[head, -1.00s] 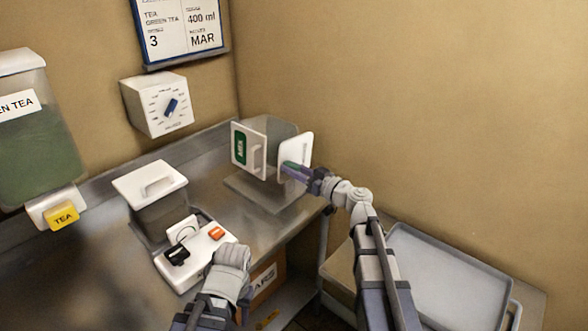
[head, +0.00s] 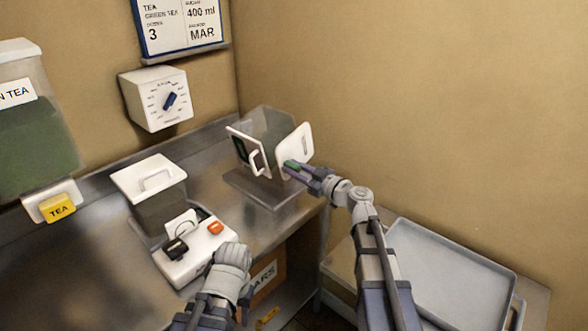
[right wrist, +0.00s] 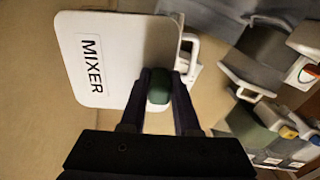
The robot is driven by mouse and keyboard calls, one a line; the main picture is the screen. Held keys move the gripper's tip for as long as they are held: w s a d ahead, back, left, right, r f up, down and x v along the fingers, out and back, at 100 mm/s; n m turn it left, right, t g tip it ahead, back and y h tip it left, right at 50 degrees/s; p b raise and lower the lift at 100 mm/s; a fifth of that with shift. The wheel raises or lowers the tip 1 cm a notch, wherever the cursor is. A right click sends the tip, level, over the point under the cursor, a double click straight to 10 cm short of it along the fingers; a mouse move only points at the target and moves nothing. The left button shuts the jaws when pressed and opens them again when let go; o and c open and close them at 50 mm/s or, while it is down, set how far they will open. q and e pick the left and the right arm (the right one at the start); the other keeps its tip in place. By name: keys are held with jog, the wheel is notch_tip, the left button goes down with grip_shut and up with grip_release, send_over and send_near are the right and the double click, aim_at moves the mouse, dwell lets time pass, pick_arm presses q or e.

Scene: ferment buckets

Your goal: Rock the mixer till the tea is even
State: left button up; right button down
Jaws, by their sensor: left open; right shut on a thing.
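The mixer (head: 270,131) is a see-through grey-green box between white end plates, tilted over a grey base (head: 262,190) on the counter. Its near-right plate reads MIXER in the right wrist view (right wrist: 92,66). My right gripper (head: 290,166) is shut on the green grip (right wrist: 159,87) at that plate. The other plate has a white handle (head: 257,161). I cannot tell how even the tea inside is. My left gripper (head: 231,256) is open, low beside the white scale-like device (head: 196,252); its fingers are mostly hidden.
A lidded grey container (head: 158,205) stands behind the white device. A green tea dispenser (head: 35,140) with a yellow TEA tag hangs at left. A dial box (head: 158,98) is on the wall. An empty grey tray (head: 450,270) is at right. Counter front of the mixer is clear.

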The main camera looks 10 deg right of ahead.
jog(key=c, duration=0.6)
grip_release()
jog(key=shift+c, duration=0.2)
jog(key=shift+v, duration=3.95)
